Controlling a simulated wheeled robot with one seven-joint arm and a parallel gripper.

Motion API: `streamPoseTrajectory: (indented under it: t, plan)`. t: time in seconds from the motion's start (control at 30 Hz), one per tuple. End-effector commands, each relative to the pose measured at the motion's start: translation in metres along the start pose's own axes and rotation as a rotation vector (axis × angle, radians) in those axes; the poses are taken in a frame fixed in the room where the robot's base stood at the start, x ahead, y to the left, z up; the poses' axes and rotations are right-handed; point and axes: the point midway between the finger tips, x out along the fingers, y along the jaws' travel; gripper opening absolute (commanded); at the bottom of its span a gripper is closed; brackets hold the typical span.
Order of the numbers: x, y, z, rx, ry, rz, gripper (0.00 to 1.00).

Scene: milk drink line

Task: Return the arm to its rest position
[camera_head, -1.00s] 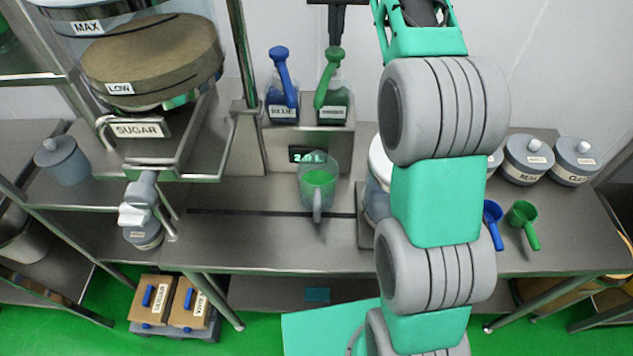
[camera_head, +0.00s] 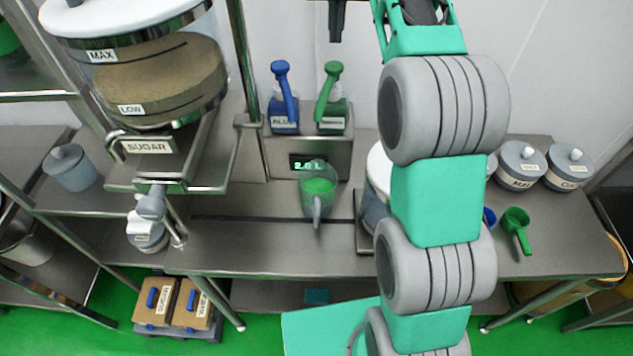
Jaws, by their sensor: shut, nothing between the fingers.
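My arm, green and grey, runs down the right of centre from the top edge to the bottom. My gripper (camera_head: 337,30) shows as a dark shape at the top edge, left of the arm, in front of the white wall. Its fingers look shut with nothing between them. It is above and apart from the bench things. Most of the wrist is out of the picture.
A green scoop (camera_head: 516,228) lies right of my arm. The sugar hopper (camera_head: 160,85) stands left.

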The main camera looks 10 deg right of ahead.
Motion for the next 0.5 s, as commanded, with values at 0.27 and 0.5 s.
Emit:
streamPoseTrajectory:
  t: [0.27, 0.5]
  plan:
    - [-0.021, 0.000, -0.004, -0.001, 0.000, 0.000, 0.00]
    - [-0.020, 0.000, -0.004, -0.001, 0.000, 0.000, 0.00]
